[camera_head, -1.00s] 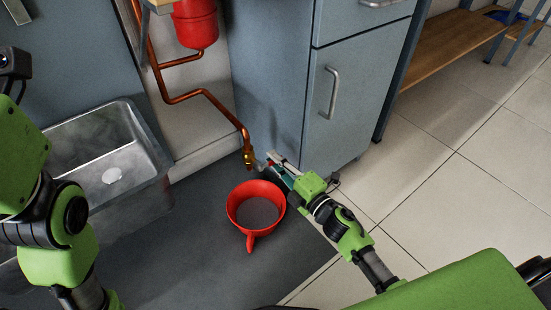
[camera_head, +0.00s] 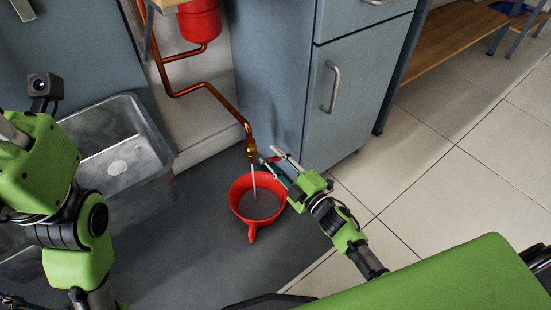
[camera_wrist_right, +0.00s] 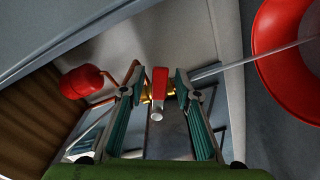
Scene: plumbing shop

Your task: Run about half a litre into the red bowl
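The red bowl (camera_head: 245,207) stands on the dark floor mat below the brass tap (camera_head: 251,149), with its handle towards me. A thin stream of water (camera_head: 254,183) falls from the tap into the bowl. The bowl and stream also show at the right of the right wrist view (camera_wrist_right: 268,42). My right gripper (camera_head: 277,159) is at the tap, beside and above the bowl. In the right wrist view its fingers (camera_wrist_right: 160,85) are apart, with the tap's red lever (camera_wrist_right: 160,77) between them and gaps on both sides. My left arm is at the left; its fingers are out of view.
A metal sink basin (camera_head: 113,150) stands at the left. A copper pipe (camera_head: 207,88) runs down the wall to the tap. A grey cabinet (camera_head: 345,115) is close behind my right gripper. A red vessel (camera_head: 200,22) hangs above. Tiled floor (camera_head: 460,180) is open at the right.

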